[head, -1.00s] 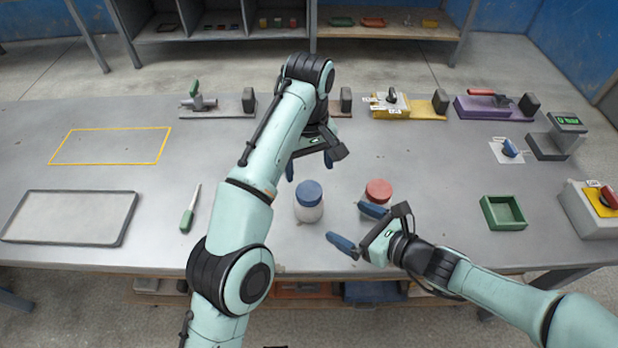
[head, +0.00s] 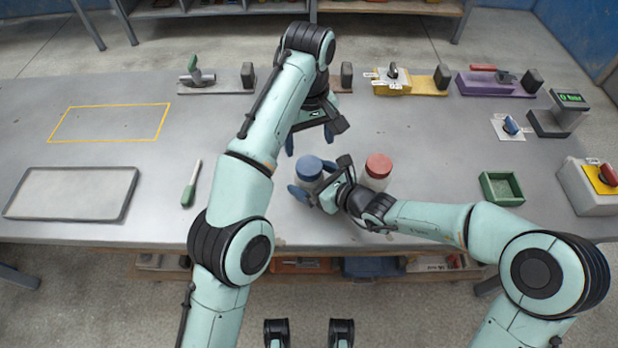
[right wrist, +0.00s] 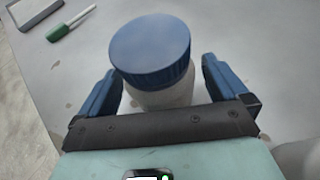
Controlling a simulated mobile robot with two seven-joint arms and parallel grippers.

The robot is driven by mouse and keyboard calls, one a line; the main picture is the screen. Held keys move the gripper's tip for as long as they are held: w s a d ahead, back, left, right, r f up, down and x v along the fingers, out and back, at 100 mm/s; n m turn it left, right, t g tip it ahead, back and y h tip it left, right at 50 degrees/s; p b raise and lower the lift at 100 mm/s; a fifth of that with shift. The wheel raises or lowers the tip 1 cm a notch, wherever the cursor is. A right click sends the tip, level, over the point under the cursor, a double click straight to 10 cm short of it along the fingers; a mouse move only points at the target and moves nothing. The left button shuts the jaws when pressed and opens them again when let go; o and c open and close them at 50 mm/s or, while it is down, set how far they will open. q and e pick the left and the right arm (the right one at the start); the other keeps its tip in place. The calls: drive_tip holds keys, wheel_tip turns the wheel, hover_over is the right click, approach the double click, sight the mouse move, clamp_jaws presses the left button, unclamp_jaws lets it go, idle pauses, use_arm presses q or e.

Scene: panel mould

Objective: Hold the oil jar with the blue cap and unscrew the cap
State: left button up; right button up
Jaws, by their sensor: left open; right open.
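The oil jar with the blue cap (head: 309,167) stands upright on the table, partly hidden by my right gripper. In the right wrist view its blue cap (right wrist: 151,46) and pale body (right wrist: 160,96) sit between the fingers. My right gripper (head: 315,190) is open, its fingers on either side of the jar; a gap shows beside each finger in the wrist view (right wrist: 160,88). My left gripper (head: 309,143) is open and empty, above the table just behind the jar, pointing down. Its fingers are partly hidden by its own arm.
A jar with a red cap (head: 378,166) stands just right of my right gripper.

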sight(309, 165)
drive_tip(key=shift+w+a, duration=0.1)
drive_tip(key=c, duration=1.2)
use_arm(q)
drive_tip(key=shift+c, duration=0.9)
use_arm(e)
clamp_jaws()
use_arm(q)
drive_tip(key=m, duration=0.3)
drive_tip(key=shift+f, duration=0.2)
drive_tip(key=m, duration=1)
drive_tip(key=shift+r+m, duration=0.1)
drive_tip(key=shift+m, duration=0.2)
drive_tip(key=shift+f, duration=3.9)
